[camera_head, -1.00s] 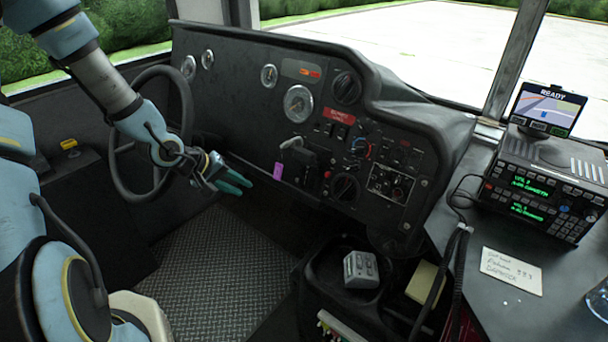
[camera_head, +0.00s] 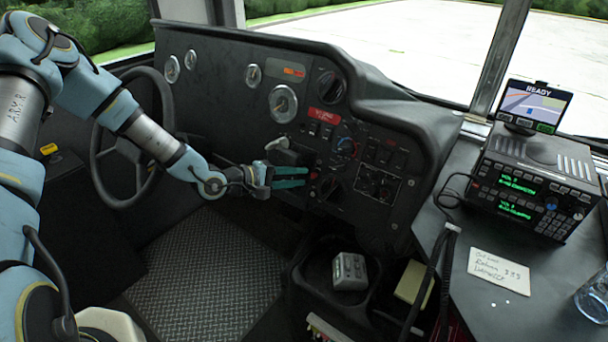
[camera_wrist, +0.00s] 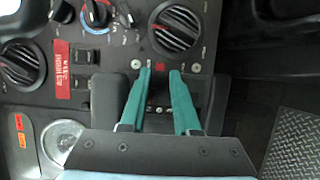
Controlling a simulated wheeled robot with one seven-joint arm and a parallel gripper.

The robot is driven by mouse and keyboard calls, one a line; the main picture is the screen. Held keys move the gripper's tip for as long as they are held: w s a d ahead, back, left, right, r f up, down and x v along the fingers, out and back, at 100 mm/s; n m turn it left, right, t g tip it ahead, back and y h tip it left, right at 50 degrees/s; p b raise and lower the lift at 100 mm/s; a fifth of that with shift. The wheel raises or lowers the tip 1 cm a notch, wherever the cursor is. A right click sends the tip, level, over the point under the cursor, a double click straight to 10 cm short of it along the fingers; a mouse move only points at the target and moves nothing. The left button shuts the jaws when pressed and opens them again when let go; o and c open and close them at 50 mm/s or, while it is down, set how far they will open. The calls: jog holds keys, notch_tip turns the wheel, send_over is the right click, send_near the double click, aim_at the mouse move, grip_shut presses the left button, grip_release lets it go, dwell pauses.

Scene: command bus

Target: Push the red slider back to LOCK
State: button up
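A small red part (camera_wrist: 160,67) shows on the black dash panel in the wrist view, in the gap between my fingertips. It also shows as a red spot (camera_head: 313,175) in the head view, just past the fingertips. I take it for the red slider, but its shape and any LOCK mark are too small to make out. My gripper (camera_wrist: 161,73) has two teal fingers, which stand apart with nothing seen between them. In the head view my gripper (camera_head: 304,177) points right, close to the panel below the grey-handled lever (camera_head: 276,144). Contact with the red part cannot be told.
A ridged round knob (camera_wrist: 175,29) sits just beyond the fingertips. A red label plate (camera_wrist: 84,71) and rocker switches (camera_wrist: 75,54) lie to their left.

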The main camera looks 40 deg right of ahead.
aim_at(314, 175)
jog(key=shift+x, duration=1.35)
jog(key=shift+c, duration=0.2)
grip_shut()
